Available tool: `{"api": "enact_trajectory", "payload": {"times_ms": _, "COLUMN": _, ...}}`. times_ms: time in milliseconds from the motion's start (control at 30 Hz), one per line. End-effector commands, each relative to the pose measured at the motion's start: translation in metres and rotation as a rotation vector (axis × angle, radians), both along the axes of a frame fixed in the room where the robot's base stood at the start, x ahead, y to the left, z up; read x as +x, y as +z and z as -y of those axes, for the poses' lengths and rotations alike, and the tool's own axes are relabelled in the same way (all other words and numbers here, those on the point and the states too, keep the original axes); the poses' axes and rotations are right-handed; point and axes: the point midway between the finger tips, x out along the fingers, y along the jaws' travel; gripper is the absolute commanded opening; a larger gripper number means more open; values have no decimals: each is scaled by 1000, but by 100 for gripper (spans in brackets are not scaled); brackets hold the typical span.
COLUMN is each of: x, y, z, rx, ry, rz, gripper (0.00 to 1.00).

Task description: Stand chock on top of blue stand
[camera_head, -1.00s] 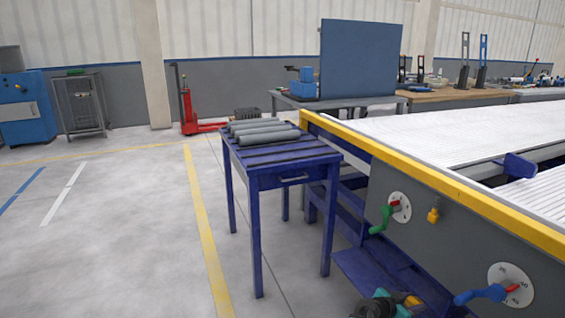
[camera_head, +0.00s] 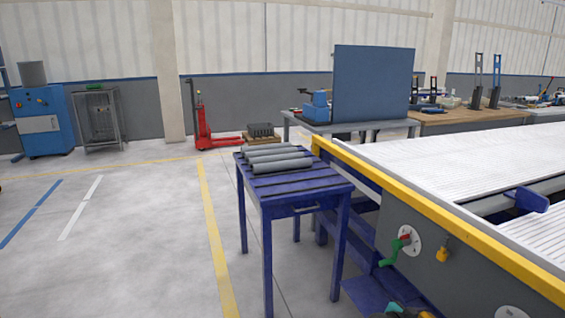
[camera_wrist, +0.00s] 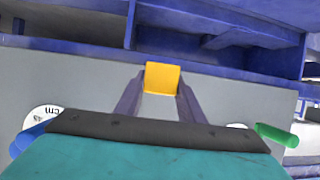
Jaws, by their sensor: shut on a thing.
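The blue stand (camera_head: 330,187) is a blue metal table left of the machine, with several grey pipes (camera_head: 275,155) lying side by side on its slatted top. The chock (camera_wrist: 163,77) is a small yellow block between the fingertips of my gripper (camera_wrist: 163,92) in the wrist view. My gripper is shut on it. In the head view only a bit of my gripper (camera_head: 402,313) shows at the bottom edge, below and right of the stand top. Most of the chock's shape is hidden.
A grey machine with a yellow rail (camera_head: 425,193) and white roller bed stands right of the stand. Its side carries a green handle (camera_head: 392,250) and a yellow lock (camera_head: 441,250). A red pallet truck (camera_head: 205,130) stands behind. The floor left of the stand is clear.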

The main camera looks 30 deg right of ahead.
Motion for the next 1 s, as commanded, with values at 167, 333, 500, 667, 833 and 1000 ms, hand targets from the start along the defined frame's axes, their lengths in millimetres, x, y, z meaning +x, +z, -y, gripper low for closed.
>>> {"api": "enact_trajectory", "payload": {"times_ms": 167, "x": 0, "y": 34, "z": 0, "rx": 0, "ry": 0, "rz": 0, "gripper": 11}}
{"api": "enact_trajectory", "payload": {"times_ms": 333, "x": 0, "y": 58, "z": 0, "rx": 0, "ry": 0, "rz": 0, "gripper": 11}}
{"api": "enact_trajectory", "payload": {"times_ms": 500, "x": 0, "y": 82, "z": 0, "rx": 0, "ry": 0, "rz": 0, "gripper": 11}}
{"api": "enact_trajectory", "payload": {"times_ms": 667, "x": 0, "y": 105, "z": 0, "rx": 0, "ry": 0, "rz": 0, "gripper": 11}}
{"api": "enact_trajectory", "payload": {"times_ms": 833, "x": 0, "y": 129, "z": 0, "rx": 0, "ry": 0, "rz": 0, "gripper": 11}}
{"api": "enact_trajectory", "payload": {"times_ms": 1000, "x": 0, "y": 153, "z": 0, "rx": 0, "ry": 0, "rz": 0, "gripper": 11}}
